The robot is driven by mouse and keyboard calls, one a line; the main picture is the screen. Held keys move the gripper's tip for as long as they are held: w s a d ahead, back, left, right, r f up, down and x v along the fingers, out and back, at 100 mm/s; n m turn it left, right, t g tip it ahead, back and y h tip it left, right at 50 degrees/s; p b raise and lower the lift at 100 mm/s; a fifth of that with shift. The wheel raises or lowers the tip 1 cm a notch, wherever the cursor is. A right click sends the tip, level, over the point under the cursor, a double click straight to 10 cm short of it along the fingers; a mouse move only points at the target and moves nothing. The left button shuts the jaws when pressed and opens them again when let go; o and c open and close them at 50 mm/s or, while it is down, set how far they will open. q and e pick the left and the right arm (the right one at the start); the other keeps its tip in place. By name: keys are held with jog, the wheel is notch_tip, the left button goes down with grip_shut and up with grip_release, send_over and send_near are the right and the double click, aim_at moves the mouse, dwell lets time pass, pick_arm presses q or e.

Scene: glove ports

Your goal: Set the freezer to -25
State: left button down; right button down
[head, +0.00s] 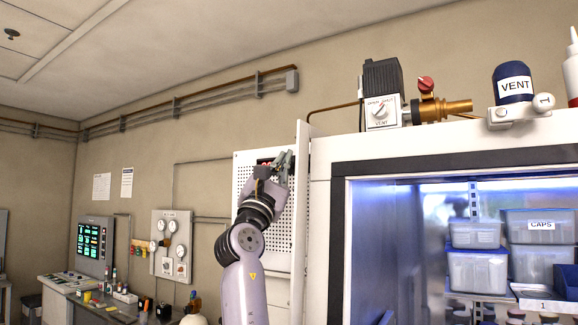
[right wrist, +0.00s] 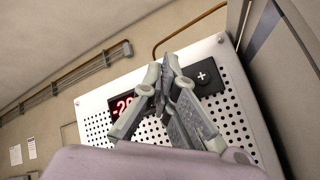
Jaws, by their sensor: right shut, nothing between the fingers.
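The freezer's white perforated control panel (right wrist: 95,112) fills the middle of the right wrist view. Its red display (right wrist: 122,106) reads "-20" as far as it shows; my fingers hide its right part. A black button with a white plus (right wrist: 203,77) sits right of the fingers. My right gripper (right wrist: 168,75) is shut and empty in front of the panel, between display and plus button; contact cannot be told. In the head view the panel (head: 245,180) stands left of the open cabinet, and my right gripper (head: 283,160) is at its top. My left gripper is not in view.
A lit cabinet with lidded boxes (head: 477,270) stands at the right. A narrow white edge (head: 300,200) stands right of the panel. A gauge board (head: 171,240) hangs further left.

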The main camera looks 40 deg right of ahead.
jog(key=shift+a, duration=0.1)
jog(key=a, duration=0.1)
jog(key=s+a, duration=0.1)
jog(key=a, duration=0.1)
jog(key=s+a, duration=0.1)
jog(key=shift+a+b, duration=0.2)
jog(key=shift+b, duration=0.2)
dwell(0.9)
